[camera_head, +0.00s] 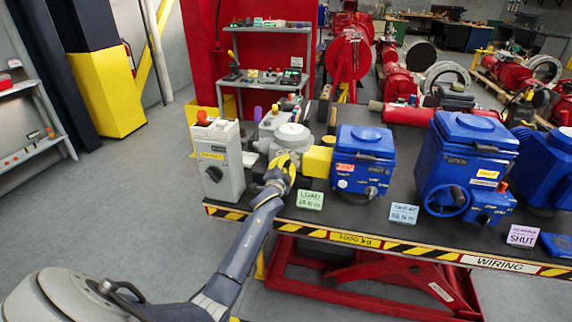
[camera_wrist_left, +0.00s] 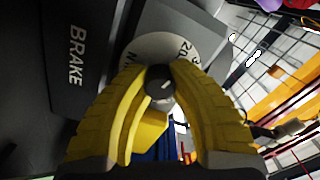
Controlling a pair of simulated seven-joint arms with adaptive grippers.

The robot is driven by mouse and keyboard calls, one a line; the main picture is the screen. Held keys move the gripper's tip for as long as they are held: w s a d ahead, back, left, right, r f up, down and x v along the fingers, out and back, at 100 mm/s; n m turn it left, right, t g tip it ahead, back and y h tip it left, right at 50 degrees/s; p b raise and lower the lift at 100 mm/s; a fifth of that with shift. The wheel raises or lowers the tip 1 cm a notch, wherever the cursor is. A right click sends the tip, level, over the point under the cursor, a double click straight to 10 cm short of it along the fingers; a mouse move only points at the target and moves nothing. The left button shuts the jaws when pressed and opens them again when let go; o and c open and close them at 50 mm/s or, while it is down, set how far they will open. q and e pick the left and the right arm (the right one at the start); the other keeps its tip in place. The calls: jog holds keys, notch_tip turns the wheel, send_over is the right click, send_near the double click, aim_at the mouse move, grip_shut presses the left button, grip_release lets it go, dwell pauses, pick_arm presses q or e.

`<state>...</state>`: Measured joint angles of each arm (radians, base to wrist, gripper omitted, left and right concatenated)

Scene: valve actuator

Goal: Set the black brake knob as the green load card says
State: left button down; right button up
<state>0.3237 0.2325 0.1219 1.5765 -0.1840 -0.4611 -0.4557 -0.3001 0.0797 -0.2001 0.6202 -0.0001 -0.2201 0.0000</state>
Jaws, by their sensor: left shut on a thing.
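My left gripper (camera_head: 284,166) reaches over the table's front edge beside a grey unit with a pale round dial on top (camera_head: 292,136). In the left wrist view its yellow fingers (camera_wrist_left: 160,74) are shut on the black brake knob (camera_wrist_left: 160,88), one finger on each side. Behind the knob is a pale scale disc (camera_wrist_left: 158,45) with "20" readable; the knob's pointer cannot be made out. The word BRAKE (camera_wrist_left: 76,55) stands on the dark face to the left. The green load card (camera_head: 310,200) stands at the table's front edge; its number is too small to read surely. My right gripper is not in view.
A grey control box (camera_head: 230,158) stands left of the gripper. Blue actuators (camera_head: 362,158) (camera_head: 466,165) stand to the right. A light blue card (camera_head: 403,213) and a SHUT card (camera_head: 522,236) stand along the hazard-striped edge. The floor in front is clear.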

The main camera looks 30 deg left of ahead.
pick_arm(q)
jog(key=c, duration=1)
grip_release()
jog(key=shift+c, duration=0.2)
jog(key=shift+m, duration=0.3)
